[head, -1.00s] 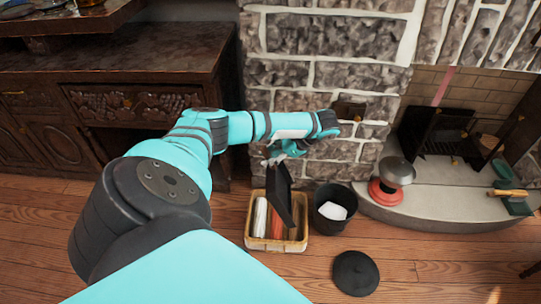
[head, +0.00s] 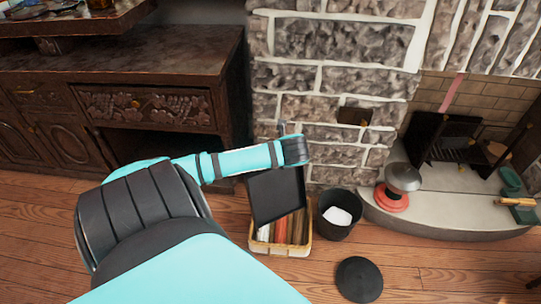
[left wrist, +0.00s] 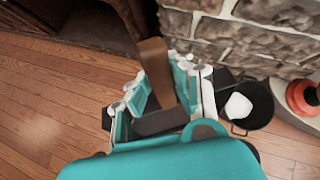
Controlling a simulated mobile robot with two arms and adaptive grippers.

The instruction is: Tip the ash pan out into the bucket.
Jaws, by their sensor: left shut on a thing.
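The black ash pan (head: 277,196) hangs steeply tilted over the wicker basket in the head view, its broad face toward me. My left gripper (left wrist: 165,88) is shut on the pan. In the head view the gripper is mostly hidden behind my wrist. In the left wrist view a brown bar (left wrist: 153,60) stands between its fingers; I cannot tell clearly whether it is the pan's handle. The black bucket (head: 334,230) stands on the floor just right of the pan, with something white (head: 336,215) inside. It also shows in the left wrist view (left wrist: 262,103). My right gripper is out of view.
The basket (head: 280,248) with rolls or logs sits under the pan, left of the bucket. A black round lid (head: 358,279) lies in front of the bucket. The stone wall (head: 340,80) is close behind. A red-based metal pot (head: 402,180) stands on the hearth (head: 440,215).

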